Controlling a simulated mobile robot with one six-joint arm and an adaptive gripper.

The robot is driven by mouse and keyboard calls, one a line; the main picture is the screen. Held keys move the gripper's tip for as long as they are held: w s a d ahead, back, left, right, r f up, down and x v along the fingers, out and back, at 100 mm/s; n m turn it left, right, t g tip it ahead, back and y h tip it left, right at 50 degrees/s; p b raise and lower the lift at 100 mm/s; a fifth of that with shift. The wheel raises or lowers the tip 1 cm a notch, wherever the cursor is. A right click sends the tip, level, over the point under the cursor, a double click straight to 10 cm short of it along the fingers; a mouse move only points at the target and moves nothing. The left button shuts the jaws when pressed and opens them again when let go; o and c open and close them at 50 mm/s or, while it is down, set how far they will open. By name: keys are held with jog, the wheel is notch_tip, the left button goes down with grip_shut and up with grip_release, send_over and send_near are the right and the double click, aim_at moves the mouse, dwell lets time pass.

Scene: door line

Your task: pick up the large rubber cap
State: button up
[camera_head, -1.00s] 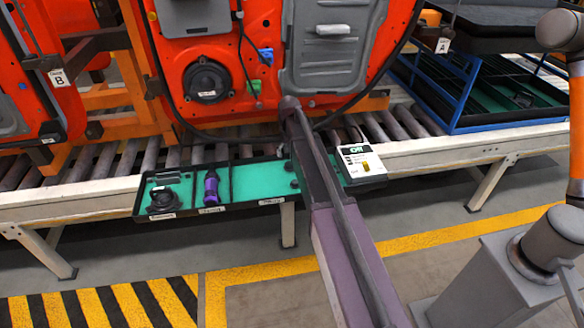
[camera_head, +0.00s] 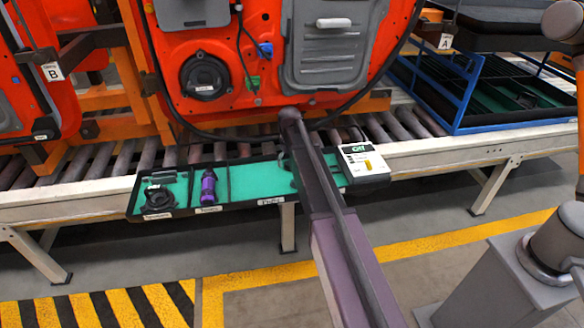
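A green-lined parts tray (camera_head: 245,180) with a black rim sits along the near edge of the conveyor. Small black round pieces (camera_head: 284,162) lie in its right part, partly behind my arm; they look like caps, but I cannot tell which is the large rubber cap. My arm reaches up the middle of the head view, over the tray's right part, ending in a grey rounded joint. My gripper cannot be made out, so its opening does not show.
The tray also holds a black fitting (camera_head: 158,198) and a purple tool (camera_head: 208,187). A white-topped box (camera_head: 364,164) stands right of it. The red door (camera_head: 175,50) hangs behind. A blue rack (camera_head: 466,92) is at right. A grey pedestal (camera_head: 490,280) stands front right.

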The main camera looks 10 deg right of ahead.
dwell(0.3)
jog(key=c, duration=0.9)
jog(key=shift+c, duration=0.2)
jog(key=shift+r, duration=0.15)
notch_tip(320, 180, up, 3)
jog(key=p, duration=0.3)
jog(key=s+d, duration=0.3)
jog(key=d, duration=0.1)
jog(key=s+d+r+p, duration=0.1)
jog(key=s+d, duration=0.3)
jog(key=s+d+p, duration=0.1)
jog(key=s+d, duration=0.2)
jog(key=d, duration=0.1)
jog(key=shift+s+r, duration=0.3)
jog(key=shift+r, duration=0.05)
